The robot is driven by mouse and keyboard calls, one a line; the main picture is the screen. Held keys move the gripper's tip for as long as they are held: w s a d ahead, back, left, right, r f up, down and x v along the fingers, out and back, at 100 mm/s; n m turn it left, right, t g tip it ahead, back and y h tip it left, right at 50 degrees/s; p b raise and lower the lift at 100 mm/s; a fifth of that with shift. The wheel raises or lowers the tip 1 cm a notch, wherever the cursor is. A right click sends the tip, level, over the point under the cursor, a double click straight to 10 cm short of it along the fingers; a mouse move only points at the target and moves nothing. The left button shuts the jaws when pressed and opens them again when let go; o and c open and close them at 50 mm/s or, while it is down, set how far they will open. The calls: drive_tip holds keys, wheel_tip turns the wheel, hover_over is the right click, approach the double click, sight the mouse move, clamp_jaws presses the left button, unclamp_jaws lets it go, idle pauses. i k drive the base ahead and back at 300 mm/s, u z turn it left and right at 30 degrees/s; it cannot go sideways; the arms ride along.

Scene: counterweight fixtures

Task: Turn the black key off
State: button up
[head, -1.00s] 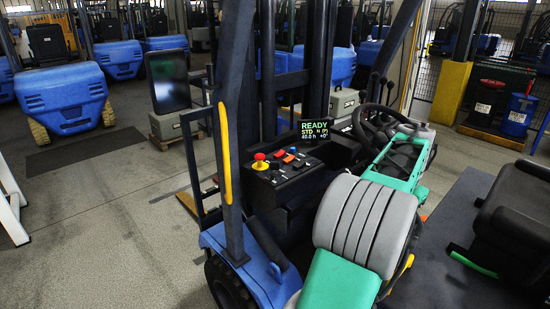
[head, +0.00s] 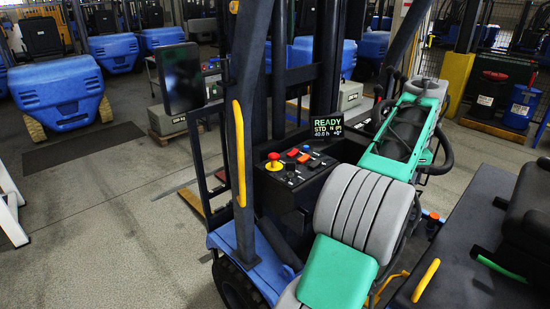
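A black control panel (head: 296,186) sits on the forklift, left of my arm. A display (head: 327,128) behind the panel is lit and reads READY. My green and grey arm (head: 402,140) rises right of the panel, apart from it. I cannot make out my gripper's fingers.
A dark mast post (head: 252,120) with a yellow grab handle (head: 239,150) stands left of the panel. The steering wheel (head: 444,155) is partly hidden behind my arm. A black seat (head: 515,215) is at the right. Open floor lies at the left.

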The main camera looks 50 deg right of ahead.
sight(290, 167)
drive_tip(key=i, duration=1.15)
drive_tip(key=z, duration=0.05)
